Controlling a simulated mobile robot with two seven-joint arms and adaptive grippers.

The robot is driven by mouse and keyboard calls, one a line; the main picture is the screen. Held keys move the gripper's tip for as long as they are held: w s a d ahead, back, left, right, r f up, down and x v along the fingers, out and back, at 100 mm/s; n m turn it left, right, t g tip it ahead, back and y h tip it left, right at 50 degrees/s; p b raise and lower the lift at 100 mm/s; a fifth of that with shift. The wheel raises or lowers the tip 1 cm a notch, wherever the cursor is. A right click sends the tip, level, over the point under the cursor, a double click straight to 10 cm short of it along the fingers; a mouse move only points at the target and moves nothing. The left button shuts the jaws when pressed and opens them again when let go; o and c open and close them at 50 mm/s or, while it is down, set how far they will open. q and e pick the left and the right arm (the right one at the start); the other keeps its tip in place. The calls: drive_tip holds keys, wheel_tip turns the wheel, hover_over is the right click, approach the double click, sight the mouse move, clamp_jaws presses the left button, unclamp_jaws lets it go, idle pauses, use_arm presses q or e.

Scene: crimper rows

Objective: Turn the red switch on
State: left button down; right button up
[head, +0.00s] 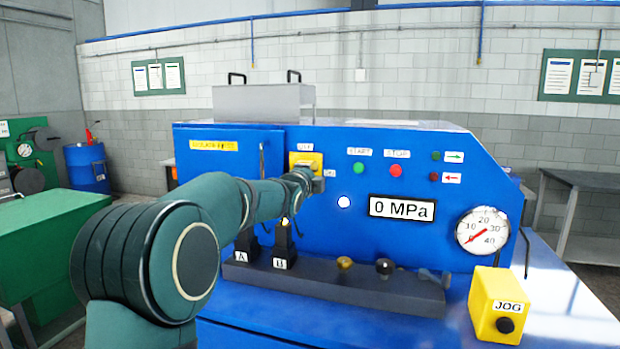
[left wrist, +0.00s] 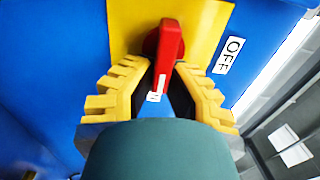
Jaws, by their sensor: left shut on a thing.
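The red switch (left wrist: 165,45) is a red handle on a yellow plate (left wrist: 208,25), seen in the left wrist view. A white OFF label (left wrist: 229,55) is on the blue panel to the right of the plate in that view. My left gripper (left wrist: 160,72) has its yellow ribbed fingers on both sides of the red handle and is shut on it. In the head view, the yellow plate (head: 305,157) shows above my left gripper (head: 312,182), which hides the red handle. My right gripper is in neither view.
The blue machine carries green START (head: 358,168) and red STOP (head: 395,171) buttons, a 0 MPa display (head: 402,207) and a gauge (head: 483,231). A dark ledge (head: 330,287) with labelled tools stands below my arm. A yellow JOG box (head: 495,300) is at right.

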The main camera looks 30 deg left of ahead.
use_arm(q)
drive_tip(key=shift+r, duration=0.1)
idle(0.3)
drive_tip(key=c, duration=1)
unclamp_jaws()
drive_tip(key=shift+v, duration=5.95)
drive_tip(key=shift+d, duration=0.1)
